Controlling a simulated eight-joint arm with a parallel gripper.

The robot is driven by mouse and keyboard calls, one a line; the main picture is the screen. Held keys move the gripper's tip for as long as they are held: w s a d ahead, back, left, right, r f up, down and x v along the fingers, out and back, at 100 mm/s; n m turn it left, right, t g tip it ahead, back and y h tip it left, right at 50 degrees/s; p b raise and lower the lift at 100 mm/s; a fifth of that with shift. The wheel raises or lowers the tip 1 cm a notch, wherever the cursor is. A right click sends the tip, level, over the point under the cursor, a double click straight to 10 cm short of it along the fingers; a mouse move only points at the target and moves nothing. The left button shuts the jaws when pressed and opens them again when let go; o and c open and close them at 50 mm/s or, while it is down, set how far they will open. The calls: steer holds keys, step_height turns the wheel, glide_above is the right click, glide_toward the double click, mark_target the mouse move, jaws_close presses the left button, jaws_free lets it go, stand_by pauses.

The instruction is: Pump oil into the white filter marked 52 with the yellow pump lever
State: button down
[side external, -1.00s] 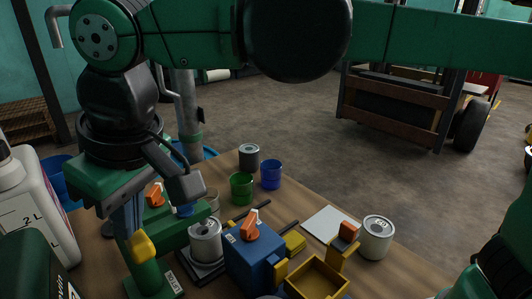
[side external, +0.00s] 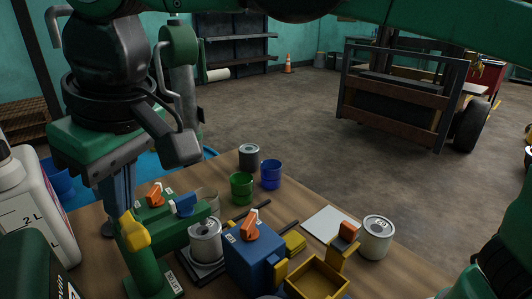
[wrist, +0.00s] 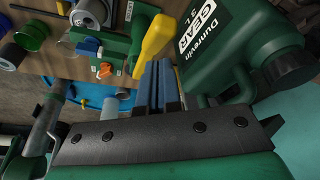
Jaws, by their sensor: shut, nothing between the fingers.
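The green oil pump (side external: 148,262) stands at the table's left, with its yellow lever (side external: 134,232) near the top of its post. The lever also shows in the wrist view (wrist: 156,38). My gripper (side external: 123,212) points down, shut and empty, with its blue fingers just by the lever. In the wrist view my fingers (wrist: 158,72) end close to the lever's wide end; I cannot tell whether they touch it. A white filter (side external: 205,240) stands upright on a dark scale-like base under the pump's arm; its mark is too small to read surely. Another white filter marked 60 (side external: 377,238) stands at right.
A blue box with an orange switch (side external: 250,228), a yellow tray (side external: 318,280), green (side external: 241,187) and blue (side external: 271,174) cups and a grey can (side external: 249,157) share the table. White and green oil jugs (side external: 35,200) crowd the left edge.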

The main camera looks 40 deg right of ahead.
mark_target(132, 228)
steer(key=shift+f, duration=2.25)
steer(key=shift+r, duration=2.4)
steer(key=shift+r, duration=2.5)
steer(key=w+d+f+m+t, duration=0.1)
steer(key=d+f, duration=0.1)
steer(key=d, duration=0.4)
steer(key=w+d+f+m+t, duration=0.1)
steer(key=w+d+f+m, duration=0.15)
steer(key=d, duration=0.45)
steer(key=s+d+f+m+t, duration=0.1)
steer(key=s+d+f, duration=0.2)
steer(key=d+f, duration=0.3)
steer(key=s+d+f+m+t+h, duration=0.1)
steer(key=s+d+f, duration=0.2)
steer(key=d+f, duration=0.3)
steer(key=shift+d+h, duration=0.3)
steer(key=shift+d, duration=0.7)
